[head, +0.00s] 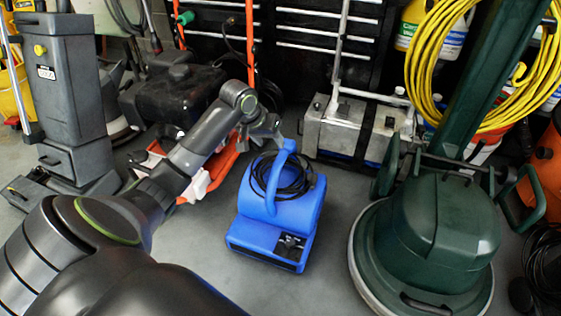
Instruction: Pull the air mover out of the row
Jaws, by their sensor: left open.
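The air mover (262,236) is a blue box-shaped blower with an upright blue handle and a coiled black cord on top. It stands on the grey floor in the middle of the head view. My left gripper (281,137) is at the top of the handle, its jaws open. I cannot tell whether it touches the handle. My left arm comes in from the lower left and covers some floor left of the air mover. My right gripper is not in view.
A green floor machine (436,232) stands close on the right, with a yellow cord coil above it. A grey metal box machine (345,130) is behind. An orange and white piece (215,168) lies behind left. Floor in front of the air mover is clear.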

